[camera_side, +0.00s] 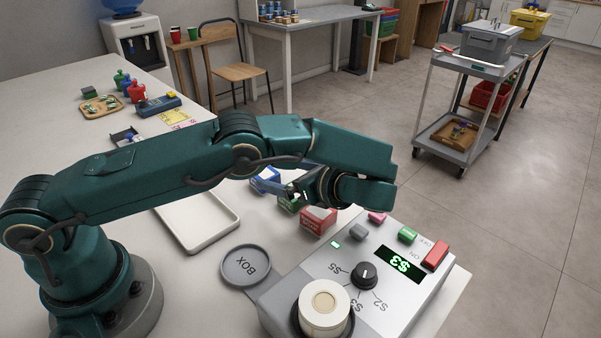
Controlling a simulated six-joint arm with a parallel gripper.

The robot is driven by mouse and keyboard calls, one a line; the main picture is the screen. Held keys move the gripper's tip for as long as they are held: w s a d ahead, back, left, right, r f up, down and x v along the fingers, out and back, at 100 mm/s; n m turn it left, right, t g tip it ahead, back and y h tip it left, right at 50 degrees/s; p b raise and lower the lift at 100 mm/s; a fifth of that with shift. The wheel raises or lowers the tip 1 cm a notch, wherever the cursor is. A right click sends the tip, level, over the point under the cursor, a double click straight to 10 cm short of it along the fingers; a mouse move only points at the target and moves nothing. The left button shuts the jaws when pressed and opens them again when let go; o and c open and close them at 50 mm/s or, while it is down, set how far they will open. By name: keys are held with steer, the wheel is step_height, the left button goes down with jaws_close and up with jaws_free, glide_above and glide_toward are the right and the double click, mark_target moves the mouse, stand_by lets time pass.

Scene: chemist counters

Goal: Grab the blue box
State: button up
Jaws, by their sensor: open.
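The blue box (265,181) stands on the white counter, at the back of a short row of small boxes beyond the white tray. A green box (290,205) and a red box (318,223) stand in front of it and to its right. My gripper (294,190) is open, just right of the blue box and above the green box. Its fingers partly cover the green box. I cannot tell whether the fingers touch any box, and nothing shows held between them.
An empty white tray (233,226) lies left of the boxes. A machine with a dial (365,276) and a "$3" display fills the near right. Bottles, a wooden tray (103,106) and a blue device (158,104) stand at far left.

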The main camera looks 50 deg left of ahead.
mark_target(269, 176)
steer(key=shift+s+f, duration=0.2)
steer(key=shift+f, duration=0.35)
steer(key=shift+x, duration=2.4)
steer(key=shift+c, duration=0.3)
steer(key=c, duration=1.4)
steer(key=shift+r, duration=0.1)
steer(key=shift+c, duration=0.2)
steer(key=shift+r, duration=0.1)
